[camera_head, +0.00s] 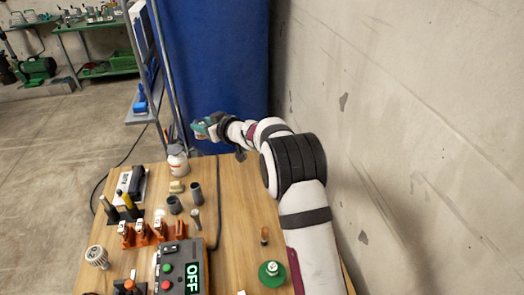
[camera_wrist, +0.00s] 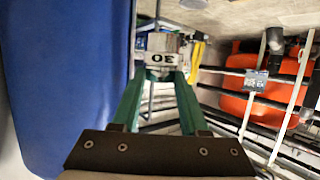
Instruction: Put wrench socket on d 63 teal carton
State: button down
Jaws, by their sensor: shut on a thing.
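My gripper (camera_head: 204,130) is stretched out past the far edge of the table, in front of the blue curtain. I cannot tell whether this is the wrench socket. Two dark grey hollow cylinders (camera_head: 197,193) stand on the table below the gripper, and I cannot tell if either is a socket. I cannot make out a teal carton marked d 63 in either view.
The wooden table (camera_head: 236,215) holds a white bottle (camera_head: 177,160), orange clamps (camera_head: 143,234), a control box reading OFF (camera_head: 181,268) and a green round part (camera_head: 271,273). The blue curtain (camera_head: 218,60) and concrete wall (camera_head: 400,120) stand close by. The table's centre right is mostly clear.

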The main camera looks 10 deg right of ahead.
notch_tip(320, 180, up, 6)
jog(key=d+m+t+h, duration=0.2)
jog(key=d+m+h, duration=0.35)
jog(key=d, duration=1.75)
jog(key=shift+n, duration=0.25)
notch_tip(320, 180, down, 15)
jog(key=shift+s+r, duration=0.1)
jog(key=shift+s, duration=0.05)
jog(key=shift+c, duration=2.1)
grip_release()
